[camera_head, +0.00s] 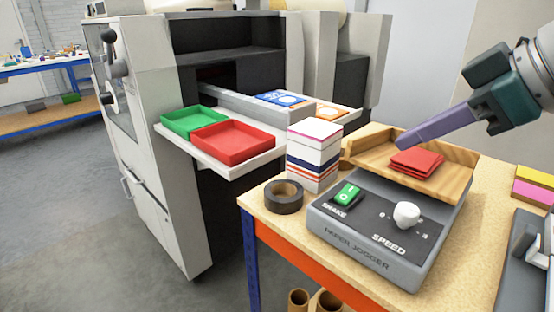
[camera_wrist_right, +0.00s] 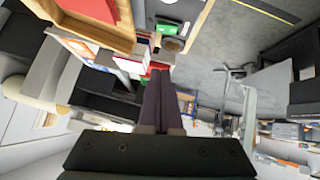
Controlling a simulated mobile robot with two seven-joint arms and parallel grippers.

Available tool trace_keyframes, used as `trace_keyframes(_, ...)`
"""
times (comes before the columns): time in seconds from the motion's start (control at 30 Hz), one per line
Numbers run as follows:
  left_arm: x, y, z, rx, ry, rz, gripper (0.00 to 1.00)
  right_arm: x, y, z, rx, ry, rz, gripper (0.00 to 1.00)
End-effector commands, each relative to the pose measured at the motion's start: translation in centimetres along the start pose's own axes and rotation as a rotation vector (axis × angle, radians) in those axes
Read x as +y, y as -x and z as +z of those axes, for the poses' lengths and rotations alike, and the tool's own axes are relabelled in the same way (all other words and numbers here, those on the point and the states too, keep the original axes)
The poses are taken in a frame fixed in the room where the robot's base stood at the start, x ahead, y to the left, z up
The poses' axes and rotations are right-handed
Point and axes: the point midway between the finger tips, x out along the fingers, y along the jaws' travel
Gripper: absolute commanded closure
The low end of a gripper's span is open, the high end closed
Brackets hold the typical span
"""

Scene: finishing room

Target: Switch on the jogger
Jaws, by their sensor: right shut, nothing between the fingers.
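The paper jogger (camera_head: 350,242) is a grey box on the wooden table. Its front panel carries a green rocker switch (camera_head: 346,195) labelled SHAKE and a white SPEED knob (camera_head: 406,214). I cannot tell the switch's position for certain. A wooden tray (camera_head: 455,182) on top holds a stack of red sheets (camera_head: 416,163). My right gripper (camera_head: 402,146) comes in from the right, shut and empty, its purple fingers above the tray's back edge, away from the switch. The right wrist view shows the fingers (camera_wrist_right: 160,75) together and the green switch (camera_wrist_right: 167,28) beyond them. My left gripper is not in view.
A tape roll (camera_head: 284,198) and a stack of white and striped blocks (camera_head: 314,160) stand close left of the jogger. Red (camera_head: 232,142) and green (camera_head: 190,119) trays sit on the machine's shelf. Coloured pads (camera_head: 535,185) and a grey device (camera_head: 525,265) are at right.

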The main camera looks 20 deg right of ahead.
Motion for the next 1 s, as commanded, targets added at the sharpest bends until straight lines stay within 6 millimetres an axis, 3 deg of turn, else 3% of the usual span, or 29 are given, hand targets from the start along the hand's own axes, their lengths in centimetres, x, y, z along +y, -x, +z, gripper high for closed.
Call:
trace_keyframes(0.27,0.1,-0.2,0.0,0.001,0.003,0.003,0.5,0.1,-1.3,0.0,0.003,-0.005,0.002,1.0)
trace_keyframes(0.37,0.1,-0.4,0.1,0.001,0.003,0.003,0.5,0.0,-2.6,-0.1,0.004,-0.003,0.001,1.0)
trace_keyframes(0.73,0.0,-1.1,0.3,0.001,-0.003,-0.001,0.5,-0.1,-10.2,0.0,0.002,-0.004,-0.001,1.0)
trace_keyframes(1.0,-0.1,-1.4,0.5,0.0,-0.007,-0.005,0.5,-0.1,-12.5,2.5,-0.001,0.0,0.0,1.0)
